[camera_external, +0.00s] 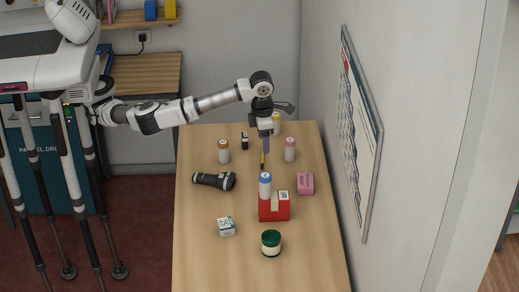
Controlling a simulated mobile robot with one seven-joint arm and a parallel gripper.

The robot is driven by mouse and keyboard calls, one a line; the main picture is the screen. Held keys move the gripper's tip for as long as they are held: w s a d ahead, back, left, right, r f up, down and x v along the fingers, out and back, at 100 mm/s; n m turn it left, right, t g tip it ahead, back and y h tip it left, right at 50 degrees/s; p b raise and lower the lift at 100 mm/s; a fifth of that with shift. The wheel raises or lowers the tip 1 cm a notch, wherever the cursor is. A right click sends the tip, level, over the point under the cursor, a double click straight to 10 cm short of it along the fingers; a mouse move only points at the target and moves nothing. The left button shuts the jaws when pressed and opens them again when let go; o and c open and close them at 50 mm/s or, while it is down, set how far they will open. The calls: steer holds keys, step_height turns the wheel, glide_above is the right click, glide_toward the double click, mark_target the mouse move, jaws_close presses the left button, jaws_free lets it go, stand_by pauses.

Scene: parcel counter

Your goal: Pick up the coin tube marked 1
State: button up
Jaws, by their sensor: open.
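Several upright capped tubes stand on the wooden counter: one with an orange-brown cap (223,152), one with a pink cap (290,150), one with a blue cap (265,186) and one with a yellow cap (276,119). No number is legible on any of them, so I cannot tell which is marked 1. My gripper (264,160) points down above the counter's middle, behind the blue-capped tube and left of the pink-capped one in the picture. It is open. Its fingertips are small and hard to make out. The yellow-capped tube is partly hidden by my gripper.
A red block-like holder (274,210) stands beside the blue-capped tube. A pink box (305,183), black flashlight (214,181), small white-green box (226,227), green jar (271,243) and small black item (245,141) are around. A wall borders the counter's right side; its front left is clear.

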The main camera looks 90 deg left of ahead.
steer(key=s+a+f+n+b, duration=0.2)
steer(key=a+n, duration=0.6)
steer(key=n, duration=0.2)
steer(key=n+b, duration=0.6)
steer(key=n, duration=1.6)
glide_above(223, 149)
steer(key=a, duration=0.1)
step_height(223, 149, down, 5)
steer(key=shift+w+a+f+n, duration=0.25)
steer(key=shift+f+n, duration=0.05)
steer(key=shift+f, duration=0.1)
step_height(223, 149, down, 8)
steer(key=shift+r+p, duration=0.15)
steer(key=shift+p, duration=0.35)
steer(key=shift+s+a+f+p, duration=0.15)
steer(key=shift+f+p, duration=0.25)
steer(key=shift+f, duration=1)
steer(key=shift+s+a+f+p, duration=0.1)
steer(key=shift+f+p, duration=0.25)
steer(key=shift+f, duration=1)
steer(key=c, duration=1.2)
